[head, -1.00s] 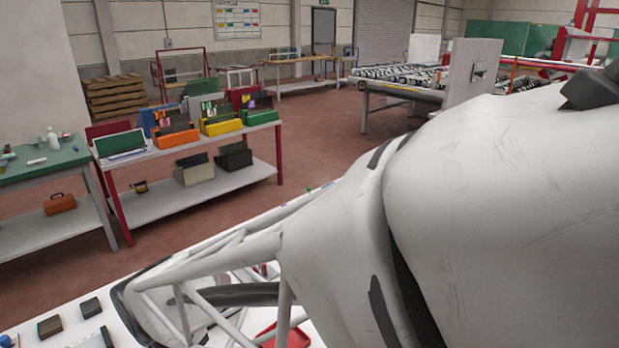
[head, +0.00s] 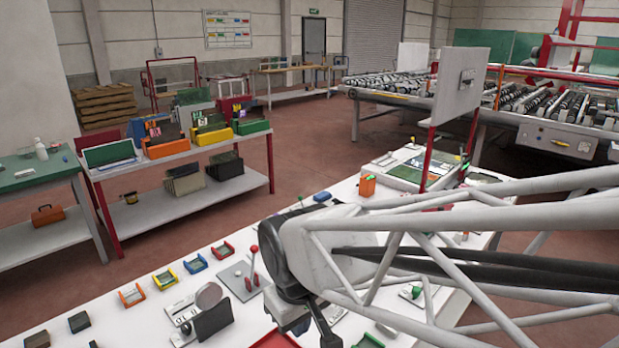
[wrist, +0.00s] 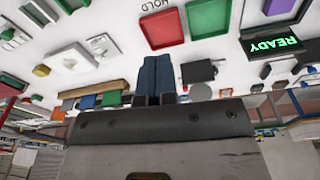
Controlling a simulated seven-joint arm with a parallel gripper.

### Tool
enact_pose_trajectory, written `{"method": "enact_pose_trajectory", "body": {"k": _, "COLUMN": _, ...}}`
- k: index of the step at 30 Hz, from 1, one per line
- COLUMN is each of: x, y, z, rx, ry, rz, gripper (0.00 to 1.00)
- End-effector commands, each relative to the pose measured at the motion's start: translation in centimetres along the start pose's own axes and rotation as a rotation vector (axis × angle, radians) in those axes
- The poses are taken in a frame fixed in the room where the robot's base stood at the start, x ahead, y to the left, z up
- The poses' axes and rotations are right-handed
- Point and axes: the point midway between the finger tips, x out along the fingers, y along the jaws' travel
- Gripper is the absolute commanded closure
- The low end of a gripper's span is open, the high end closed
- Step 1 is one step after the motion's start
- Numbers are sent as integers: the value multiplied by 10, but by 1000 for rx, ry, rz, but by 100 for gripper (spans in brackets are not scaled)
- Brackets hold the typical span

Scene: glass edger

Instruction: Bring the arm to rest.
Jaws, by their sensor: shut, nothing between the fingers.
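My arm reaches in from the right in the head view, a white lattice link (head: 430,250) above the white workbench (head: 120,335). Its dark wrist end hangs over the bench near the bottom middle, and the fingertips are not clearly visible there. In the wrist view my gripper (wrist: 156,75) shows two dark blue fingers pressed together with nothing between them. The fingers appear apart from the bench items behind them.
In the wrist view a red tray (wrist: 162,28), a green tray (wrist: 208,16) and a lit READY display (wrist: 272,43) lie beyond the fingers. In the head view small coloured holders (head: 163,279), a red-knobbed lever (head: 253,265) and an upright panel (head: 462,85) stand on the bench.

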Motion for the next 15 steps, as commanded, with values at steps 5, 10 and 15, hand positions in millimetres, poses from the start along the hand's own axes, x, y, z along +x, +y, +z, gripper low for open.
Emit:
{"method": "enact_pose_trajectory", "body": {"k": 5, "x": -13, "y": 30, "z": 22, "rx": 104, "ry": 17, "rz": 13, "gripper": 100}}
{"method": "enact_pose_trajectory", "body": {"k": 10, "x": -24, "y": 53, "z": 44, "rx": 199, "ry": 32, "rz": 26, "gripper": 100}}
{"method": "enact_pose_trajectory", "body": {"k": 15, "x": -33, "y": 74, "z": 67, "rx": 292, "ry": 47, "rz": 39, "gripper": 100}}
